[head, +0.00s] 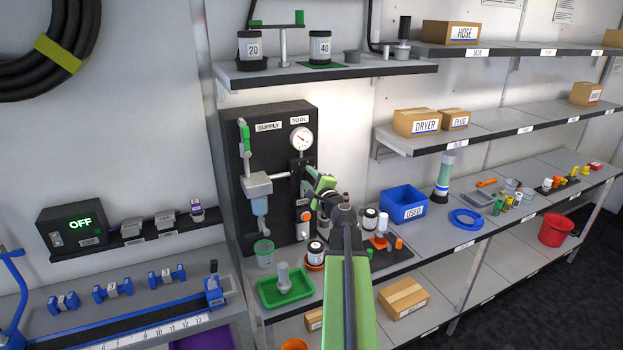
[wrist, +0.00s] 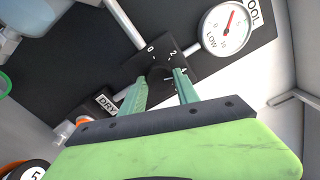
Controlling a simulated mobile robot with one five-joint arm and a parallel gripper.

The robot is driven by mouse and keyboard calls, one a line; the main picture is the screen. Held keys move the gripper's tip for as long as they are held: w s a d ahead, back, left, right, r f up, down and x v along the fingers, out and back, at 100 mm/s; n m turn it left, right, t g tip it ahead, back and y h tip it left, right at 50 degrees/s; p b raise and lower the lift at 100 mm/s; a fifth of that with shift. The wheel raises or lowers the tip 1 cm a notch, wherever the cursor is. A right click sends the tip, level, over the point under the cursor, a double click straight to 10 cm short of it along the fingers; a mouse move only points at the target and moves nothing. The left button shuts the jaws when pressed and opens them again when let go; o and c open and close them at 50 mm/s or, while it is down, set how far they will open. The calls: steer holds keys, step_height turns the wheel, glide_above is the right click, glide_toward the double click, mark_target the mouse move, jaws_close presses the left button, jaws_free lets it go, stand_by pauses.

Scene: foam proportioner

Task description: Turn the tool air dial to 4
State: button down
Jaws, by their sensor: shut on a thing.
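The tool air dial is a dark round knob (wrist: 158,74) on a black square plate (wrist: 182,62) in the wrist view. The marks 0 and 2 show on the plate above the knob; other marks are hidden by my fingers or too small to read. My gripper (wrist: 160,84) has its two green fingers on either side of the knob and is shut on it. In the head view my gripper (head: 310,180) reaches the panel below the TOOL gauge (head: 301,138) and hides most of the dial. The gauge, with a red needle, also shows in the wrist view (wrist: 228,28).
The black panel (head: 256,215) carries a filter bowl (head: 260,206) left of the dial and an orange button (head: 305,216) below. A shelf (head: 330,74) overhangs above. A green tray (head: 285,288), jars and a blue bin (head: 403,203) stand on the bench.

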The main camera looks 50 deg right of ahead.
steer(key=shift+s+f+m, duration=0.1)
steer(key=shift+m, duration=0.3)
steer(key=c, duration=0.9)
jaws_free()
steer(key=shift+d, duration=0.1)
